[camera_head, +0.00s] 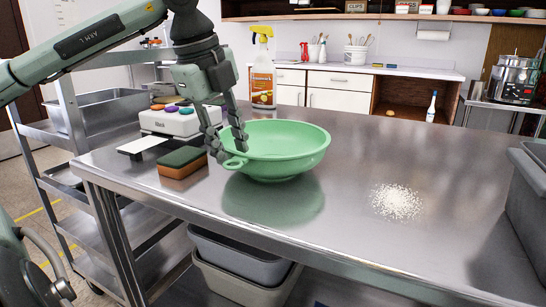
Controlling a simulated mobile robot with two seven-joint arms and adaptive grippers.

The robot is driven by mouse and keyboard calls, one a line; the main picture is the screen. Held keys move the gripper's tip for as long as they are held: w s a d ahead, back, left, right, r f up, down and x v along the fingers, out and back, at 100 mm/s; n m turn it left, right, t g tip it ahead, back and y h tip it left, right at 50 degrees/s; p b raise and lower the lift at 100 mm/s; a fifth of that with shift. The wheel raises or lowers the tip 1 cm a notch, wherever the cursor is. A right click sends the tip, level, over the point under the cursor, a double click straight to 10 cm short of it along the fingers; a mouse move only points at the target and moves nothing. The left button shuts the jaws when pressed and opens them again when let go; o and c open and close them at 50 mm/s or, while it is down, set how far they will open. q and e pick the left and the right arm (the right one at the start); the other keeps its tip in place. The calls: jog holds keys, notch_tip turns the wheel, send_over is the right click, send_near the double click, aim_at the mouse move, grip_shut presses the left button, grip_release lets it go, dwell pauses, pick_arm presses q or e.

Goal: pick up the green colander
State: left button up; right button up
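The green colander (290,150) is a wide, shallow bowl with a small loop handle on its left side. It appears to rest upright on the steel table (330,220), with its reflection below it. My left gripper (233,156) points down at the colander's left rim, near the handle. Its two dark fingers are apart, one on the outer left side and one over the inside of the rim. Whether either finger touches the rim is hard to tell. My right gripper is not in view.
A green-and-orange sponge (183,163) and a white box with coloured discs (176,122) sit left of the colander. A spray bottle (262,72) stands behind. White grains (396,201) lie to the right. A grey bin (530,190) is at the right edge.

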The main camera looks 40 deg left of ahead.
pick_arm(q)
jog(key=shift+x, duration=1.35)
grip_shut()
